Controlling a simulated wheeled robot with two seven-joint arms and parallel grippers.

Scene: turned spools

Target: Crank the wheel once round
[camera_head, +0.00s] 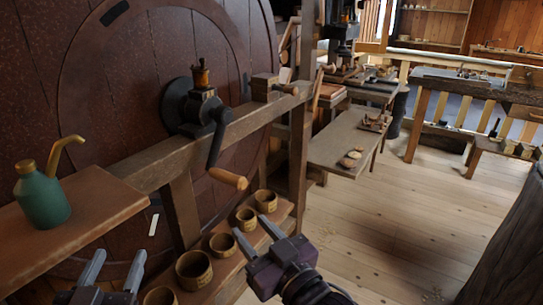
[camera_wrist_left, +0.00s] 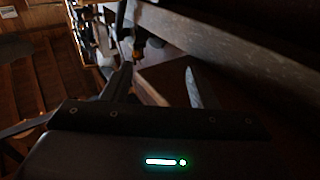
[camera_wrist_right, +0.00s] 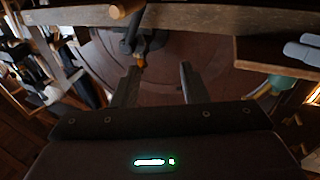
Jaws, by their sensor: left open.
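The large dark red wheel (camera_head: 95,90) stands upright behind a wooden rail. A dark crank arm (camera_head: 217,140) hangs down from its black hub (camera_head: 190,108) and ends in a light wooden handle (camera_head: 228,178). The handle (camera_wrist_right: 125,8) and the crank arm (camera_wrist_right: 130,38) also show at the top of the right wrist view. My right gripper (camera_head: 257,235) is open and empty, below and right of the handle in the head view, apart from it. My left gripper (camera_head: 113,268) is open and empty at lower left, far from the handle. Its fingers also show in the left wrist view (camera_wrist_left: 158,85).
A wooden rail (camera_head: 155,172) crosses in front of the wheel. A green can (camera_head: 43,200) stands on a left shelf (camera_head: 100,205). Several turned wooden cups (camera_head: 193,268) line a lower shelf near my grippers. A low bench (camera_head: 340,145) stands behind; the floor (camera_head: 390,210) at right is open.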

